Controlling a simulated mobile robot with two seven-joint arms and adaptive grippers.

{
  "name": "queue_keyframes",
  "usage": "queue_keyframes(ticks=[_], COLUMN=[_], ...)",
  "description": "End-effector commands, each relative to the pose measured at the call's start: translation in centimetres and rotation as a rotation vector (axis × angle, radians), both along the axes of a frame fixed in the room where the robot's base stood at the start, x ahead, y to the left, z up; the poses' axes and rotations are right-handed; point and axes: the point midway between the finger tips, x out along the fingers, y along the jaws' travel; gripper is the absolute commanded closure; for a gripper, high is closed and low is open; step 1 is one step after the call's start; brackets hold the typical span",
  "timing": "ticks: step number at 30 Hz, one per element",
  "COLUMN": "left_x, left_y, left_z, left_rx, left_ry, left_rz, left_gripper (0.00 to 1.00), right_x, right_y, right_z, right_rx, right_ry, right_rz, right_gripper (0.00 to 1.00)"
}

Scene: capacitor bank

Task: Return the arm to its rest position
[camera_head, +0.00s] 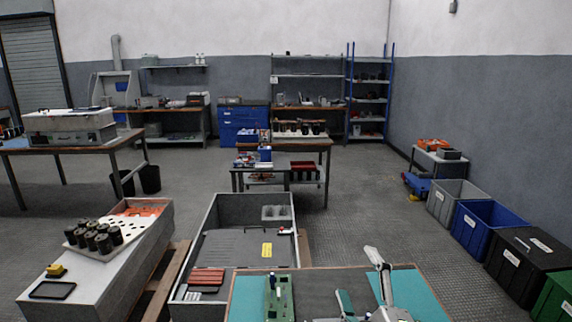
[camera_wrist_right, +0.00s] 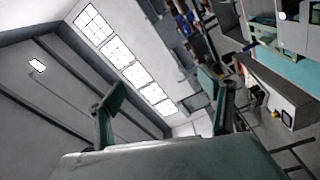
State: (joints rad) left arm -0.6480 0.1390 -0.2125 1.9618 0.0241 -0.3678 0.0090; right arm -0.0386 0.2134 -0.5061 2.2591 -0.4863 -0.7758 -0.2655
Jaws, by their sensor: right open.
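My right gripper (camera_head: 362,280) shows at the bottom of the head view, over the near worktable (camera_head: 245,297) with its teal mat. In the right wrist view the two green and grey fingers of the right gripper (camera_wrist_right: 163,108) stand wide apart with nothing between them. Behind the fingers that view shows grey wall, windows and ceiling beams, tilted on their side. My left gripper is not in the frames.
A green circuit board (camera_head: 279,297) stands left of my right gripper. A grey open case (camera_head: 205,222) lies beyond the worktable, and a grey cabinet (camera_head: 110,275) with black capacitors (camera_head: 98,235) is at left. Coloured bins (camera_head: 490,222) line the right wall.

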Motion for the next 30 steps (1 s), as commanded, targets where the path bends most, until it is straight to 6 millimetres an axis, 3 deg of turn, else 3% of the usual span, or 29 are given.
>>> queue_keyframes(ticks=[1,6,12,18,27,30], left_x=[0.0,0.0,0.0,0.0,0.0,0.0], left_y=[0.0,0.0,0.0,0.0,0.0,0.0], left_z=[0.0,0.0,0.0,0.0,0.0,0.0], left_rx=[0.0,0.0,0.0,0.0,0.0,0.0], left_ry=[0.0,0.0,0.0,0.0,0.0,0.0], left_rz=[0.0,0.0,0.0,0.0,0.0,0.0], left_gripper=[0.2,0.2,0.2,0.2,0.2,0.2], right_x=[-0.9,-5.2,-11.3,-16.0,-22.3,-21.3], right_y=[-2.4,-9.8,-15.5,-18.6,-21.9,-20.3], right_z=[-2.7,-10.8,-17.0,-20.2,-23.3,-24.6], right_rx=[0.035,0.12,0.169,0.185,0.193,0.237], right_ry=[0.09,0.364,0.594,0.734,0.895,0.884], right_rz=[-0.062,-0.26,-0.431,-0.537,-0.657,-0.607], right_gripper=[0.2,0.2,0.2,0.2,0.2,0.2])
